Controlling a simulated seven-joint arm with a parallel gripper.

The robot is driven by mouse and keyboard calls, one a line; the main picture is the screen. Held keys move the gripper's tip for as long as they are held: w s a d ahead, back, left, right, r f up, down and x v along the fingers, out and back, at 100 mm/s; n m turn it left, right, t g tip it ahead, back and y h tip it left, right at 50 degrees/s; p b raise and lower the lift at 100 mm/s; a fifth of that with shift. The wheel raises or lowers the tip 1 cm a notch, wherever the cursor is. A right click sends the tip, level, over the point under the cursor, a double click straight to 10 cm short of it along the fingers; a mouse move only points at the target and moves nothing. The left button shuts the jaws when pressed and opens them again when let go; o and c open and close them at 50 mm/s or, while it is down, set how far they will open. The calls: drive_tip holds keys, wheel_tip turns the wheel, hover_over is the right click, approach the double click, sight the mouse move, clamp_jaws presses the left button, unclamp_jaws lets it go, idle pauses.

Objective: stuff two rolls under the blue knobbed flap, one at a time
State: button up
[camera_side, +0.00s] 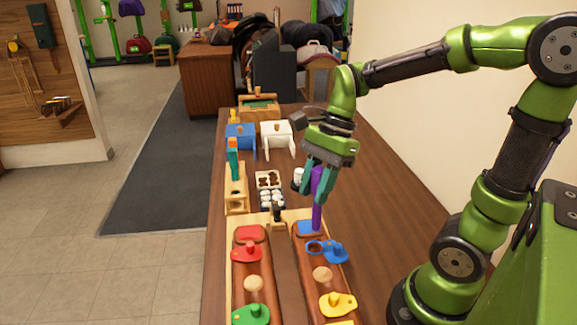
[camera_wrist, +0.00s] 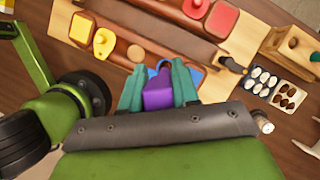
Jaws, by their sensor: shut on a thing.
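My gripper (camera_side: 318,180) is shut on a purple upright tool (camera_side: 317,214), with its teal fingers on either side. The tool's lower end is at the blue patch (camera_side: 303,229) at the far end of the right brown panel; I cannot tell if it touches. The blue knobbed flap (camera_side: 336,251) lies just nearer the camera, with a blue ring beside it. In the wrist view the purple tool (camera_wrist: 157,92) sits between the fingers and hides part of the blue area (camera_wrist: 198,76). A tray (camera_wrist: 271,88) holds several white rolls (camera_wrist: 262,78) and brown pieces.
Red (camera_side: 245,251), green (camera_side: 251,315) and yellow (camera_side: 338,303) knobbed flaps lie on the panels. A white cylinder (camera_side: 298,177) stands behind my gripper. Blue (camera_side: 240,136) and white (camera_side: 277,134) stands are farther back. The table's right side is clear.

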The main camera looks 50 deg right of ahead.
drive_tip(key=w+d+f+m+t+h, duration=0.1)
drive_tip(key=w+d+m+h, duration=0.1)
drive_tip(key=w+d+m, duration=0.7)
drive_tip(key=w+d+f+m+t+h, duration=0.1)
drive_tip(key=w+d+f+m+h, duration=0.2)
drive_tip(key=w, duration=0.9)
drive_tip(key=w+d+m+t+h, duration=0.1)
drive_tip(key=w+d+m+t, duration=0.1)
drive_tip(key=w+d+m, duration=0.7)
drive_tip(key=shift+w+a+f+n, duration=0.25)
drive_tip(key=shift+f+n, duration=0.2)
drive_tip(key=shift+f, duration=0.3)
drive_tip(key=shift+w+a+f+n, duration=0.25)
drive_tip(key=shift+f+n, duration=0.25)
drive_tip(key=shift+f, duration=0.3)
drive_tip(key=shift+w+a+f+n, duration=0.25)
drive_tip(key=shift+f+n, duration=0.2)
drive_tip(key=shift+f, duration=0.3)
drive_tip(key=shift+f, duration=1.2)
wheel_tip(320, 180, up, 7)
drive_tip(key=shift+r, duration=0.15)
